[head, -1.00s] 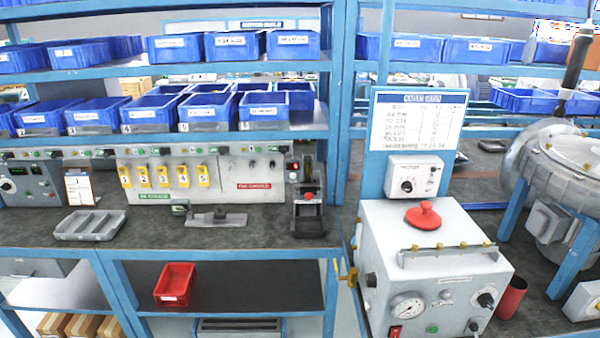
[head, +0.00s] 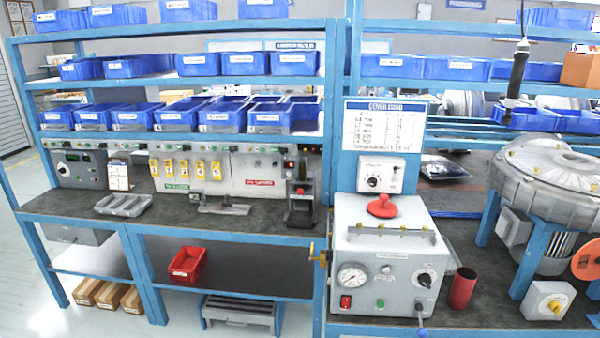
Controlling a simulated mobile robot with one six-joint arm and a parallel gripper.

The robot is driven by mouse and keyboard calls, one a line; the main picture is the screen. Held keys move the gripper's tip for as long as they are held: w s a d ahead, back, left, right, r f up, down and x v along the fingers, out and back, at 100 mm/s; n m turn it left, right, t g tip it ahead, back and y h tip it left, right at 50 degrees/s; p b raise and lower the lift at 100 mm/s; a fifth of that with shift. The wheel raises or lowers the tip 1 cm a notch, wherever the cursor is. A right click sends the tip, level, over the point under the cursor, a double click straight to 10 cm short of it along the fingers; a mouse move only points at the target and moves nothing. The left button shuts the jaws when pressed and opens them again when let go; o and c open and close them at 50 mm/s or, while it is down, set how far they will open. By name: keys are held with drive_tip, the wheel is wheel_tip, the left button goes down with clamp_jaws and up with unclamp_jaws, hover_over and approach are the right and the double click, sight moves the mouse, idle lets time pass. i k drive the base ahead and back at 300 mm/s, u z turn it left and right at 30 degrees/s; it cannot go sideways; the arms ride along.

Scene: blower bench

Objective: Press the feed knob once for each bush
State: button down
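Two red knobs show in the head view, and I cannot tell which is the feed knob. A large red mushroom-shaped knob (head: 382,206) sits on top of the grey box machine (head: 350,240) right of centre. A smaller red knob (head: 301,190) sits on the dark upright device (head: 301,213) at the right end of the left bench. I cannot make out any bush. My gripper is not in view.
The left bench holds a grey divided tray (head: 123,205) and a flat grey fixture (head: 222,208). Blue bins (head: 214,117) fill the shelves above. A red bin (head: 187,264) is on the lower shelf. A red cup (head: 462,288) and the blower housing (head: 550,185) stand right.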

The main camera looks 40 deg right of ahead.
sight(301, 189)
drive_tip(key=z, duration=0.1)
drive_tip(key=k, duration=0.35)
drive_tip(key=u, duration=1.2)
drive_tip(key=i, duration=1.15)
drive_tip(key=u, duration=1)
drive_tip(key=k, duration=0.15)
drive_tip(key=z, duration=3.4)
